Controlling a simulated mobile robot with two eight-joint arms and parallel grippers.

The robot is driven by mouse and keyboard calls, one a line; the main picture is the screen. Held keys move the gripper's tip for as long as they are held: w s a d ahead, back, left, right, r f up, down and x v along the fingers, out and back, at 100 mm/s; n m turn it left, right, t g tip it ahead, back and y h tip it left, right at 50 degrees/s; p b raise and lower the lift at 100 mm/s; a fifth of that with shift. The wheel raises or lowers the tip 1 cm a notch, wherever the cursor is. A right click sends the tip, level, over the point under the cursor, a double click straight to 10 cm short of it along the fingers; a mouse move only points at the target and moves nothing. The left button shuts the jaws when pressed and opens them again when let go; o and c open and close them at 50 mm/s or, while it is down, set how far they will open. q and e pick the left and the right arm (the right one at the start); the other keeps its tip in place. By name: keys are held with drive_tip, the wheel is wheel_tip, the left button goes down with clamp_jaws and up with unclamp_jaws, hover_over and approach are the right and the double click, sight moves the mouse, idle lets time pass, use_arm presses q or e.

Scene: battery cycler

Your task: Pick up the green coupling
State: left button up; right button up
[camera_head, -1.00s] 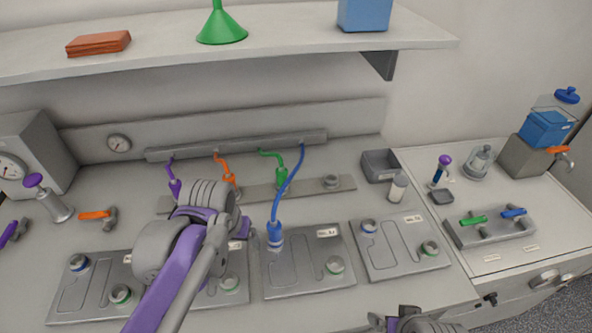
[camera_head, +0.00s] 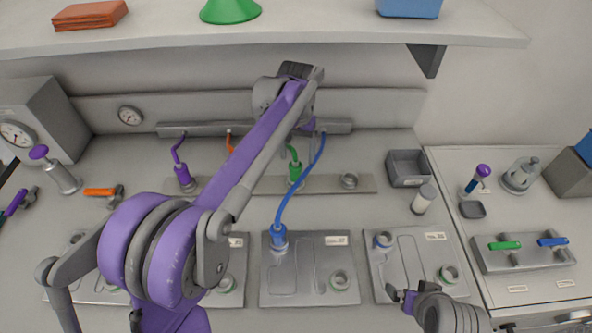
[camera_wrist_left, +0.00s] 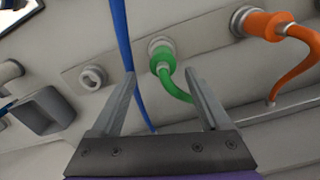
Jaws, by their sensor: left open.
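The green coupling (camera_head: 294,172) stands upright on the grey strip behind the plates, with its green hose running up to the rear rail. In the left wrist view the green coupling (camera_wrist_left: 160,57) shows just beyond the gap between the fingertips. My left gripper (camera_wrist_left: 161,75) is open and empty; its fingers are apart from the coupling. In the head view the left gripper (camera_head: 306,124) is above and behind the coupling, partly hidden by its own arm. My right gripper (camera_head: 403,296) is low at the right of the head view; its jaw opening is unclear.
The blue hose (camera_head: 299,185) runs close to the right of the green coupling; its coupling (camera_head: 278,238) sits on a front plate. The orange coupling (camera_wrist_left: 262,23) and purple coupling (camera_head: 185,177) are on the same strip. The shelf (camera_head: 300,31) overhangs the back.

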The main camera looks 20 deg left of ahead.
sight(295, 168)
use_arm(q)
drive_tip(key=shift+s+a+f, duration=0.1)
drive_tip(key=shift+a+f, duration=0.05)
drive_tip(key=shift+f, duration=1.35)
drive_tip(key=shift+a+f, duration=0.1)
drive_tip(key=shift+f, duration=1.4)
clamp_jaws()
